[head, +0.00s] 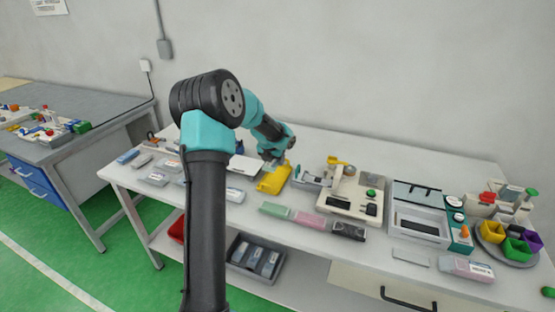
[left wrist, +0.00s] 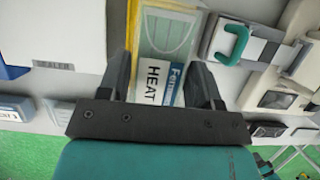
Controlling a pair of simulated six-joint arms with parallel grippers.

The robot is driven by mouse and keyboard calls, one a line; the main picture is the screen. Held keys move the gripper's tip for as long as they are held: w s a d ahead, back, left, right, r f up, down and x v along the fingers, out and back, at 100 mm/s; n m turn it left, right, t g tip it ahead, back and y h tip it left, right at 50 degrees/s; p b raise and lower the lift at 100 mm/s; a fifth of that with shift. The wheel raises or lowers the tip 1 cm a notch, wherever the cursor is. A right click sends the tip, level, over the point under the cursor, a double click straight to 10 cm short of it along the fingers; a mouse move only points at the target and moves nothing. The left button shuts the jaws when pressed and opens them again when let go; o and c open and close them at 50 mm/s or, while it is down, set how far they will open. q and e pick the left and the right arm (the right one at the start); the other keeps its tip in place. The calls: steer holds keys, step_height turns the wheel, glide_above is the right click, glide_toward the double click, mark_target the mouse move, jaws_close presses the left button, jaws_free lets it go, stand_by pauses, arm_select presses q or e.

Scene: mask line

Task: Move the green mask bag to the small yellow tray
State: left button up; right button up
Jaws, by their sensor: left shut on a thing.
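The small yellow tray (head: 275,179) lies on the white table near its middle, and its yellow edge (left wrist: 135,30) shows in the left wrist view. A clear bag with a pale greenish mask (left wrist: 170,32) and a printed label lies between my left fingers, over the tray. My left gripper (head: 272,162) is just above the tray's far end and is shut on the bag; its fingers also show in the left wrist view (left wrist: 160,68). Whether the bag touches the tray floor I cannot tell. My right gripper is out of view.
Green (head: 275,209), pink (head: 310,220) and black (head: 348,231) packs lie in a row near the front edge. A beige machine (head: 355,195) stands right of the tray, a grey one (head: 420,222) farther right. Several pale packs (head: 155,179) lie at the left.

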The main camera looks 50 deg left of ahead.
arm_select(q)
steer(key=shift+f, duration=0.15)
steer(key=shift+f, duration=3.35)
steer(key=shift+f, duration=0.2)
steer(key=o, duration=1)
steer(key=shift+r, duration=0.3)
steer(key=shift+r, duration=0.7)
steer(key=shift+r, duration=0.15)
